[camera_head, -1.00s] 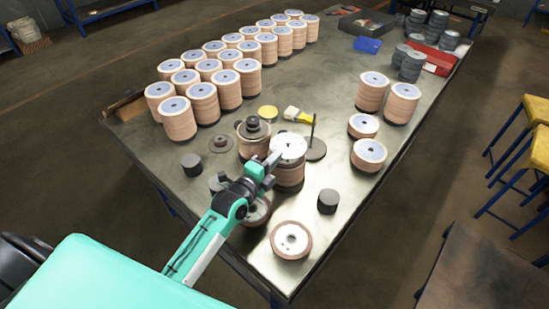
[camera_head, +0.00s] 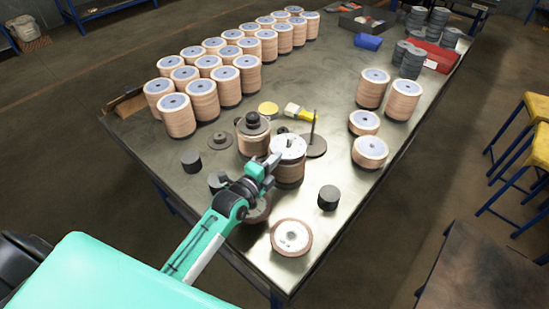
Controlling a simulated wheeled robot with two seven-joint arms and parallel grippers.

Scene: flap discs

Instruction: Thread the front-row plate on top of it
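A white-topped plate (camera_head: 291,150) lies on top of a stack of tan discs (camera_head: 290,172) in the middle of the table's front part. A dark post tip or hole shows at the plate's centre. My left gripper (camera_head: 273,160) comes in from the lower left, its fingertips at the plate's near-left edge. The picture is too small to tell whether the fingers grip the rim or are apart. Another plate-topped disc (camera_head: 291,237) lies flat near the front edge, and a further disc (camera_head: 259,210) is partly hidden behind my arm. My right gripper is not in view.
A stack with a dark flange (camera_head: 254,126) stands just left of the plate. A thin upright rod on a round base (camera_head: 316,147) stands to its right. Dark cylinders (camera_head: 328,198) and (camera_head: 191,161) stand nearby. Tall disc stacks (camera_head: 203,99) fill the back left.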

